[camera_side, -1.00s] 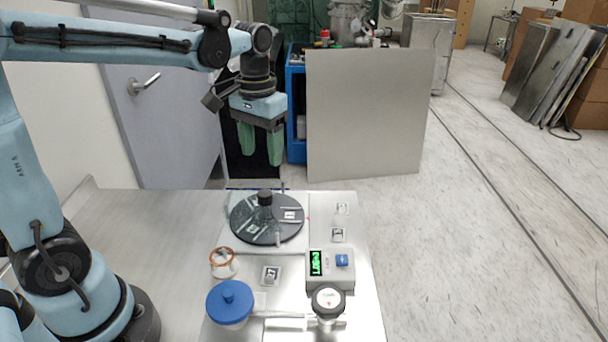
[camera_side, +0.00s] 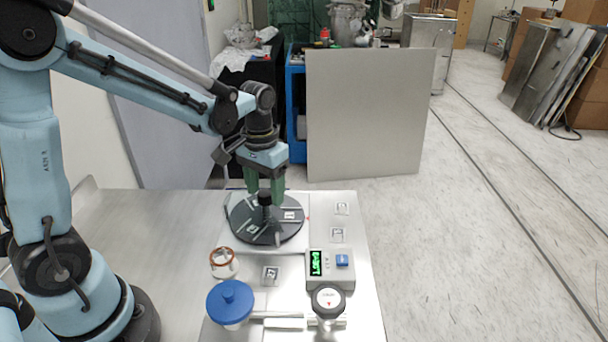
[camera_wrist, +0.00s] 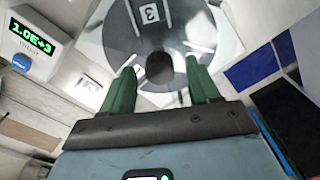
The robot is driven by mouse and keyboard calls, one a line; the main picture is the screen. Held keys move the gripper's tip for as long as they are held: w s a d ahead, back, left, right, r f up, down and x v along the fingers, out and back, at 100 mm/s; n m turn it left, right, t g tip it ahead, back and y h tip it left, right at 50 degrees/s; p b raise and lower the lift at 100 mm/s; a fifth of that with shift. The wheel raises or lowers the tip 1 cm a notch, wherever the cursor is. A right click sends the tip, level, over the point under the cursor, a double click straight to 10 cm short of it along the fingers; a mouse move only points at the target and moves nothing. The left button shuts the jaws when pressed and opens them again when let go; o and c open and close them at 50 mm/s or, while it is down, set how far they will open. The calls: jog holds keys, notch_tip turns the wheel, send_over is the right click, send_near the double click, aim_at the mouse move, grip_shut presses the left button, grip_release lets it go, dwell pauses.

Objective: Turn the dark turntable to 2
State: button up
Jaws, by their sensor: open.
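The dark turntable (camera_side: 283,232) is a round disc lying on a light plate on the bench. Its black centre knob (camera_side: 265,198) stands upright, and white labels lie on the disc. In the wrist view a label reading 3 (camera_wrist: 150,13) shows on the disc, beyond the knob (camera_wrist: 159,68). My gripper (camera_side: 265,200) has green fingers and is open, pointing down over the turntable. In the wrist view the fingers (camera_wrist: 161,88) are on either side of the knob's near edge. I cannot tell whether they touch it.
Right of the turntable stands a gauge box (camera_side: 330,268) with a green display reading about 1.0E+3. In front are a blue-lidded jar (camera_side: 230,302), a glass jar with an orange rim (camera_side: 223,262) and a round capped part (camera_side: 328,302). The bench's left side (camera_side: 140,235) is clear.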

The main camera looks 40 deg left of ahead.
grip_shut()
dwell(0.5)
jog(key=m, duration=1.1)
jog(key=shift+m, duration=0.4)
jog(key=m, duration=0.6)
jog(key=shift+s+d, duration=0.1)
jog(key=m, duration=0.5)
jog(key=shift+m, duration=0.4)
